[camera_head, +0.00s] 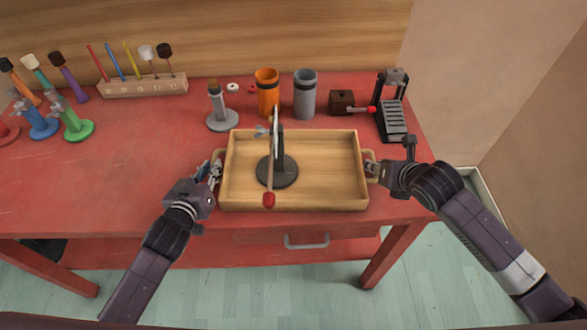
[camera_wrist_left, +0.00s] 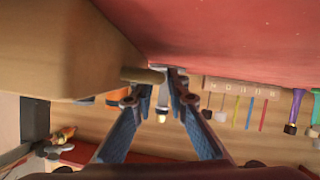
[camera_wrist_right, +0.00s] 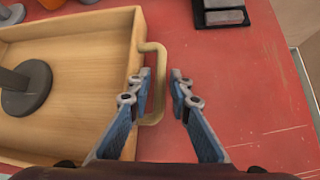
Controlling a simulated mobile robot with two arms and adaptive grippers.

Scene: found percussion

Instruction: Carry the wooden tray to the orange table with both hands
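The wooden tray (camera_head: 345,204) sits on the red table, with a stand on a round dark base (camera_head: 277,174) and a red-tipped stick (camera_head: 269,198) inside. My left gripper (camera_head: 213,172) is at its left handle (camera_head: 218,160); in the left wrist view the handle (camera_wrist_left: 143,76) is at the fingertips of the open gripper (camera_wrist_left: 160,86). My right gripper (camera_head: 373,167) is at the right handle; in the right wrist view its open fingers (camera_wrist_right: 163,87) have the handle (camera_wrist_right: 155,62) between them, nearer the left finger. No orange table shows.
Behind the tray stand a grey stand (camera_head: 222,120), an orange cup (camera_head: 268,98), a grey cup (camera_head: 305,98), a brown box (camera_head: 341,102) and a black device (camera_head: 392,115). A mallet rack (camera_head: 145,87) is at the back left. The table's left middle is clear.

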